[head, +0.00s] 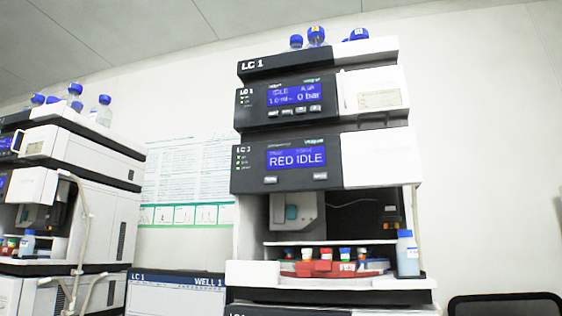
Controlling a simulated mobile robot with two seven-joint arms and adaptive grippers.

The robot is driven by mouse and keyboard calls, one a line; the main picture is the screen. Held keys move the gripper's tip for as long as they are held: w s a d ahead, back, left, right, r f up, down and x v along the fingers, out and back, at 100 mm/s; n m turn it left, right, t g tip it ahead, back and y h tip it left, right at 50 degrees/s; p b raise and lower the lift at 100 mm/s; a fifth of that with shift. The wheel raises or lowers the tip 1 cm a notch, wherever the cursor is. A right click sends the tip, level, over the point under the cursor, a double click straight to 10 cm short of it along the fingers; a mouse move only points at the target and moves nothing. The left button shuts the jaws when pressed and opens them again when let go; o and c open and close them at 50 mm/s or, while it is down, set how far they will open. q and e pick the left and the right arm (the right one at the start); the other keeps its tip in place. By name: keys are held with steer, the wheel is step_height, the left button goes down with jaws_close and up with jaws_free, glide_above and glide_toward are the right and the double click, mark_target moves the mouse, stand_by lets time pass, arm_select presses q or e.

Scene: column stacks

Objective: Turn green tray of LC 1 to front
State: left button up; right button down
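The LC 1 stack (318,62) stands at the centre right of the head view. Its lower module (265,181) has a blue screen (296,156) reading "RED IDLE". Below it is an open bay. A red tray (350,274) shows low at the front of the bay. Several small vials with red, orange and blue caps (326,253) stand at it. I cannot make out a green tray; the back of the bay is mostly hidden. Neither of my grippers is in view.
A blue-capped bottle (407,255) stands at the bay's right front edge. A second instrument stack (85,165) is at the left with bottles on top. A sign (176,294) reading "LC 1 WELL 1" is at the lower left. A dark chair back (506,304) shows at the lower right.

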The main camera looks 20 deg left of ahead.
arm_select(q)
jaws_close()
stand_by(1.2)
